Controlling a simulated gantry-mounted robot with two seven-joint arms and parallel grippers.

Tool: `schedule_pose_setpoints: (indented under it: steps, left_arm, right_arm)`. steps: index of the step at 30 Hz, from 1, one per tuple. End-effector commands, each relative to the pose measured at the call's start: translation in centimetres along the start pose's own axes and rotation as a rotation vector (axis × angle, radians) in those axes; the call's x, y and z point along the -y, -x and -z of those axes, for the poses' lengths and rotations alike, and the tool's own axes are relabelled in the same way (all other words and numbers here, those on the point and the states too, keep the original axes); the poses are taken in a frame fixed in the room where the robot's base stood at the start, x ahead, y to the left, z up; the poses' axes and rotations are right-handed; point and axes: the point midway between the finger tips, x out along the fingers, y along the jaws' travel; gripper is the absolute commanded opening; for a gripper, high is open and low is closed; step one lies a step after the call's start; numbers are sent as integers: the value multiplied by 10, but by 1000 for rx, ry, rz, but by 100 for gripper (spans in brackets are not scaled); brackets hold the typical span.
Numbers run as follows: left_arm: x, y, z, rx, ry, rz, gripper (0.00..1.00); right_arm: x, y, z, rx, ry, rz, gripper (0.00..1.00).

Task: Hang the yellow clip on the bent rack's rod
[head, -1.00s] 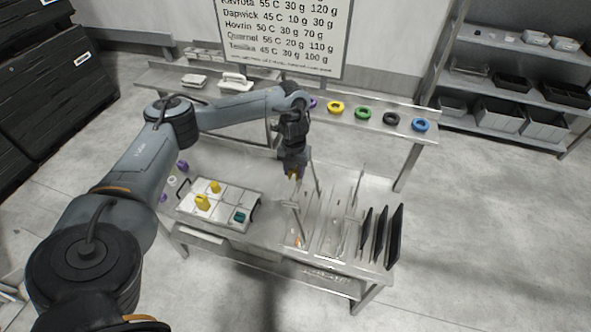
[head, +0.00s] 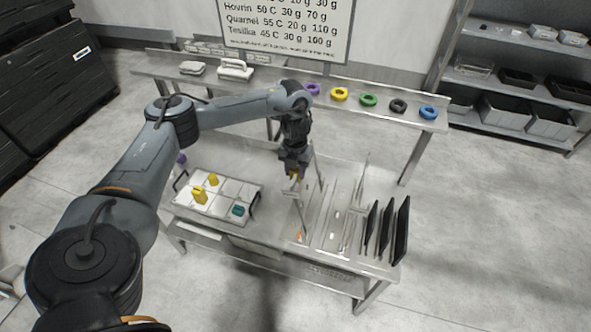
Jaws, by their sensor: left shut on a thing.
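My left gripper (head: 294,168) is over the table, at the rear left end of the wire racks. It is shut on a small yellow clip (head: 294,175), which is mostly hidden by the fingers. Just below and beside it is a thin metal rack (head: 299,208) with a slanted post and a rod; it looks like the bent one. I cannot tell whether the clip touches the rod. A second, similar rack (head: 353,218) stands to the right. My right gripper is not in view.
A divided tray (head: 224,221) at the table's left holds yellow pieces (head: 199,195) and a teal piece (head: 238,211). Black upright panels (head: 401,230) stand at the right end. A rear shelf (head: 385,108) carries coloured rings. Small orange marks lie near the rack's front.

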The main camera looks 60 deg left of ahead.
Motion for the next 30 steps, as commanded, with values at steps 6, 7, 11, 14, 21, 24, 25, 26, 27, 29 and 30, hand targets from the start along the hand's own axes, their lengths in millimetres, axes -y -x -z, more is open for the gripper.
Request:
schedule_pose_setpoints:
  steps: [6,7,11,14,21,24,25,26,27,29,30]
  left_arm:
    - [0,0,0,0,0,0,9]
    - [0,0,0,0,0,0,9]
    - [0,-1,0,0,0,0,9]
    - [0,-4,0,0,0,0,9]
    - [0,-13,0,0,0,0,9]
    - [0,-19,0,0,0,0,9]
    - [0,-21,0,0,0,0,9]
    - [0,-23,0,1,0,-1,9]
    - [0,-25,0,1,0,-1,9]
    - [0,-29,0,1,-1,-1,9]
    - [0,-31,0,1,-1,-1,9]
  right_arm:
    - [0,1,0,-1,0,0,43]
    - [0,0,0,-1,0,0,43]
    - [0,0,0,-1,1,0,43]
    - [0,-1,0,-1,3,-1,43]
    - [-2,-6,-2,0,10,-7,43]
    - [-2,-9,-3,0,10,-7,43]
    - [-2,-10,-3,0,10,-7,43]
    - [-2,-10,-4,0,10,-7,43]
    - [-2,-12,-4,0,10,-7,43]
    - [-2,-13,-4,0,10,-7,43]
    - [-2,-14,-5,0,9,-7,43]
